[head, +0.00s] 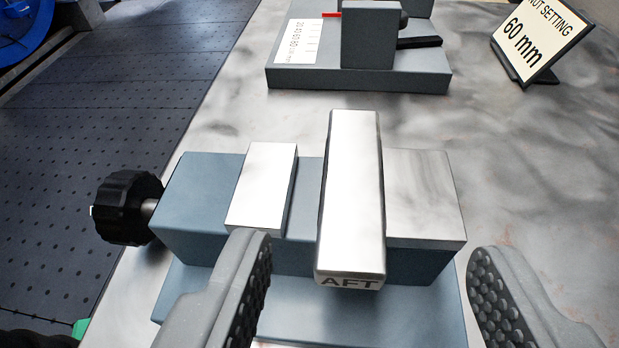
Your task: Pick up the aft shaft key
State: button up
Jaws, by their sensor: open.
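The aft shaft key (351,195) is a long bright metal bar with "AFT" on its near end. It lies across the top of a blue-grey vise-like fixture (200,205), its near end sticking out toward me. A silver block (263,187) stands to its left and a wider silver block (424,195) to its right. My gripper (366,300) is open and empty, with one dark ribbed finger on each side of the key's near end. The fingers are apart from the key, with wide gaps. The key's underside is hidden.
A black knob (128,207) sticks out at the fixture's left. Behind is a grey gauge block (370,40) with a scale and red pointer. A sign (540,40) reading "60 mm" stands at the back right. The metal bench (540,150) is clear to the right.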

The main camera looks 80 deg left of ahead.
send_near(356, 121)
jog(key=x, duration=0.4)
jog(key=shift+w+d+f, duration=0.1)
jog(key=shift+d+f, duration=0.05)
jog(key=shift+f, duration=0.1)
jog(key=shift+r+x, duration=0.15)
jog(key=shift+x, duration=0.8)
jog(key=shift+r+x, duration=0.2)
jog(key=shift+x, duration=1.65)
grip_shut()
jog(key=shift+r, duration=0.1)
